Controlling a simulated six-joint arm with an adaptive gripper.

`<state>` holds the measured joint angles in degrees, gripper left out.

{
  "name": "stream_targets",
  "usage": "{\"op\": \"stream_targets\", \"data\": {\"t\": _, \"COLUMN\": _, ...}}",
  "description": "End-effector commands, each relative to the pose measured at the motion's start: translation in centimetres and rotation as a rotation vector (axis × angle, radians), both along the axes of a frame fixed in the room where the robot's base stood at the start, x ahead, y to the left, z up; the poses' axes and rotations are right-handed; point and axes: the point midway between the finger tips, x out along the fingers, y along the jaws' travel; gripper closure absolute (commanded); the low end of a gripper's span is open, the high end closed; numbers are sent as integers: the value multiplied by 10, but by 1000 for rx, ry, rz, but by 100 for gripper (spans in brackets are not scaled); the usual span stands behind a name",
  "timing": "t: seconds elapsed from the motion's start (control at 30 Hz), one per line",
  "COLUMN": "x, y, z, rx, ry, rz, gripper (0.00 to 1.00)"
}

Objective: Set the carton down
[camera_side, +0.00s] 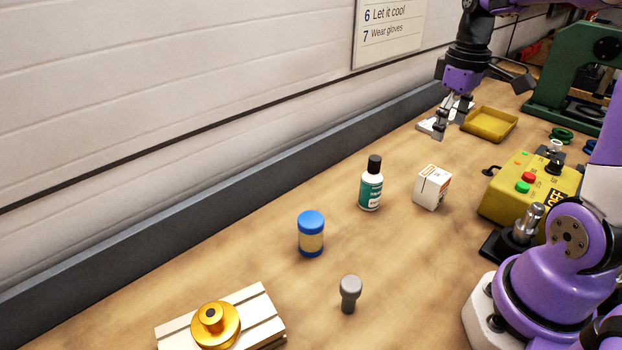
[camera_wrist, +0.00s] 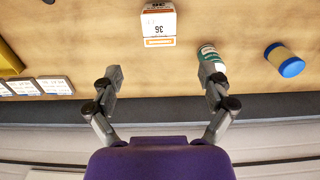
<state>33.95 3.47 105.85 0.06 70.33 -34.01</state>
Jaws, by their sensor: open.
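The carton (camera_side: 432,187) is a small white box with orange-brown markings. It stands on the wooden bench to the right of a dark-capped bottle. It also shows in the wrist view (camera_wrist: 158,24), at the top, beyond my fingertips and apart from them. My gripper (camera_side: 451,118) is open and empty, farther back along the bench than the carton. In the wrist view the two fingers (camera_wrist: 165,76) are spread wide, with bare bench between them. Nothing is held.
Near the carton stand the bottle (camera_side: 371,184) and a blue-lidded jar (camera_side: 311,234). A grey knobbed peg (camera_side: 349,293) and a slotted block (camera_side: 262,308) are nearer the camera. A yellow tray (camera_side: 490,124) and yellow control box (camera_side: 528,190) lie right. The wall ledge (camera_side: 200,225) borders the bench.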

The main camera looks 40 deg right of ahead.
Motion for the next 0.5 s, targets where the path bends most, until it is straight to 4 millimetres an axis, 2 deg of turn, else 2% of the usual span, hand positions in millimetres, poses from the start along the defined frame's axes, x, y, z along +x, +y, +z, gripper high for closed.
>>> {"op": "stream_targets", "data": {"t": 0.07, "x": 1, "y": 11, "z": 8, "rx": -15, "ry": -24, "rz": 7, "gripper": 10}}
{"op": "stream_targets", "data": {"t": 0.17, "x": 2, "y": 43, "z": 18, "rx": -48, "ry": -100, "rz": 14, "gripper": 10}}
{"op": "stream_targets", "data": {"t": 0.23, "x": -2, "y": 71, "z": 23, "rx": -66, "ry": -177, "rz": 17, "gripper": 10}}
{"op": "stream_targets", "data": {"t": 0.4, "x": -18, "y": 128, "z": 25, "rx": -51, "ry": -366, "rz": 15, "gripper": 10}}
{"op": "stream_targets", "data": {"t": 0.5, "x": -27, "y": 147, "z": 22, "rx": -22, "ry": -441, "rz": 11, "gripper": 10}}
